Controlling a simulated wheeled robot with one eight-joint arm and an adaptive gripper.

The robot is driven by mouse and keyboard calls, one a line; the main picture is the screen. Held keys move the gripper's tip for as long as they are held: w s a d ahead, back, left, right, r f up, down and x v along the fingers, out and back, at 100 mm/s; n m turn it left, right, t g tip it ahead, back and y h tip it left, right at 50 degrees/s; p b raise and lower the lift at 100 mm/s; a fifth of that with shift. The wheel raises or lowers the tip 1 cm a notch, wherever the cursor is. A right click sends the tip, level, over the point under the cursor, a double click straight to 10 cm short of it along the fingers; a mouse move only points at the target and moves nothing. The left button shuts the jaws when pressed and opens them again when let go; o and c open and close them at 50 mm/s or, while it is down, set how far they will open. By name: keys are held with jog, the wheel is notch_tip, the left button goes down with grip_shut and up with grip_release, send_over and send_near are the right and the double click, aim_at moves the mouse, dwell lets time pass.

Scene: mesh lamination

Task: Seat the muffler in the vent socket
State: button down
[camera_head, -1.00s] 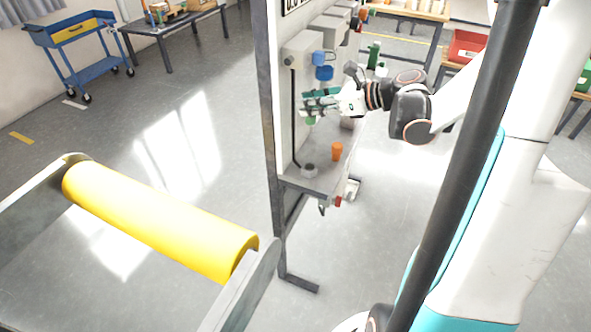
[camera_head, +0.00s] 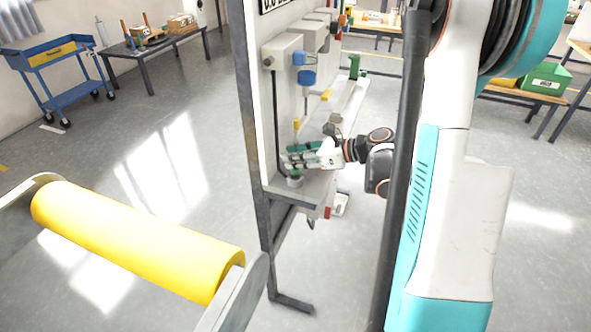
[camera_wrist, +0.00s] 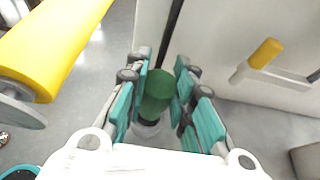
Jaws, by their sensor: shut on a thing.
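My gripper (camera_wrist: 160,95) is shut on a green cylindrical muffler (camera_wrist: 157,88), held between the teal finger pads. In the wrist view, the muffler has a dark lower end. A round grey vent socket (camera_wrist: 147,129) shows right at that end. I cannot tell whether the end is inside the socket or just above it. In the head view, my gripper (camera_head: 288,160) is low over the shelf, just above the grey socket (camera_head: 295,181). The fingers mostly hide the muffler there.
An upright panel (camera_head: 248,130) stands left of my gripper, with grey boxes and a blue fitting (camera_head: 306,77) above. A yellow-orange cylinder (camera_wrist: 266,53) sits on a bracket to the right in the wrist view.

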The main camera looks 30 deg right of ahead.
notch_tip(320, 180, down, 4)
jog(key=shift+b, duration=0.75)
jog(key=shift+r, duration=0.1)
jog(key=c, duration=1.4)
grip_release()
jog(key=shift+o, duration=0.2)
jog(key=shift+s+d+r, duration=0.1)
jog(key=p+v, duration=0.3)
jog(key=v, duration=0.8)
jog(key=shift+s+d+r, duration=0.15)
jog(key=shift+s+r, duration=0.05)
jog(key=shift+s, duration=0.05)
